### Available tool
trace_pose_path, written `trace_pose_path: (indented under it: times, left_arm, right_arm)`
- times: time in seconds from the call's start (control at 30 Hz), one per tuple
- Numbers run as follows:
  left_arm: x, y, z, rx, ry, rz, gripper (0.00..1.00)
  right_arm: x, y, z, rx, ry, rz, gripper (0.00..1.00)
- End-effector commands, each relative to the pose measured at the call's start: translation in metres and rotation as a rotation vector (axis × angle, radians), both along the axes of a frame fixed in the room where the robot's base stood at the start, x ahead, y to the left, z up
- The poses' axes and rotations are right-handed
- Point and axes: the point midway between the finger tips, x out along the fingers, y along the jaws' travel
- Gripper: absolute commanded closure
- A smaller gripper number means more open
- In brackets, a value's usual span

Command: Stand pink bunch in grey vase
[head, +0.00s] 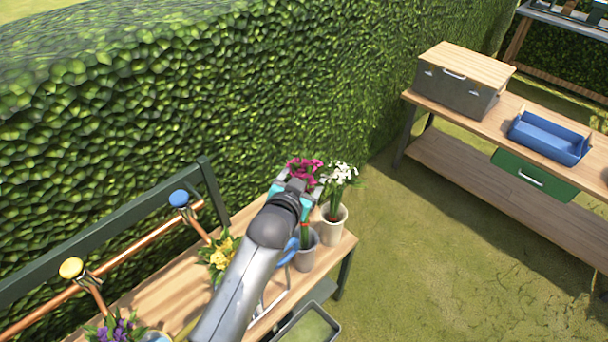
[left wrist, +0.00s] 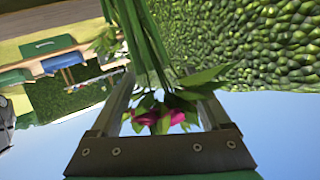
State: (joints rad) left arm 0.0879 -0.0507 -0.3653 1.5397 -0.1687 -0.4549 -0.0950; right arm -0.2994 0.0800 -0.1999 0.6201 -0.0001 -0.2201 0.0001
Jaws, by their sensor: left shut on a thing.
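The pink bunch (head: 305,172) is held in my left gripper (head: 298,192), which is shut on it above the grey vase. In the left wrist view the pink blooms (left wrist: 165,120) and green stems (left wrist: 143,45) show between the fingers (left wrist: 155,100). The grey vase (head: 306,258) stands near the right end of the bench, partly hidden by my arm. Green stems with a red band (head: 305,231) show below the gripper, at the vase's mouth. How deep they reach is hidden. My right gripper is not in view.
A cream pot of white flowers (head: 335,226) stands close to the right of the grey vase. Yellow flowers (head: 220,256) and purple flowers (head: 118,329) stand to the left on the wooden bench (head: 177,272). Copper pipes with a blue knob (head: 179,198) run along the back.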

Motion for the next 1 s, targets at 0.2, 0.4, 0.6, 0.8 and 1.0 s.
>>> trace_pose_path:
  times: [0.2,0.4,0.6,0.8,1.0]
  left_arm:
    - [0.001,0.0,-0.02,-0.001,-0.002,0.001,1.0]
    - [0.001,0.0,-0.035,-0.001,-0.003,0.0,1.0]
    - [0.001,0.0,-0.051,0.0,-0.002,0.0,1.0]
    - [0.001,0.0,-0.067,-0.001,-0.004,0.001,1.0]
    - [0.001,0.0,-0.081,0.0,-0.002,0.001,1.0]
  right_arm:
    - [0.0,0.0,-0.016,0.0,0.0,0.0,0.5]
    - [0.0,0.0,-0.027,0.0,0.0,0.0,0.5]
    - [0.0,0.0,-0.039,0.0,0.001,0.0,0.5]
    - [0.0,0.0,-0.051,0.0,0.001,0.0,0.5]
    - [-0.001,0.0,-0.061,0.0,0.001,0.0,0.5]
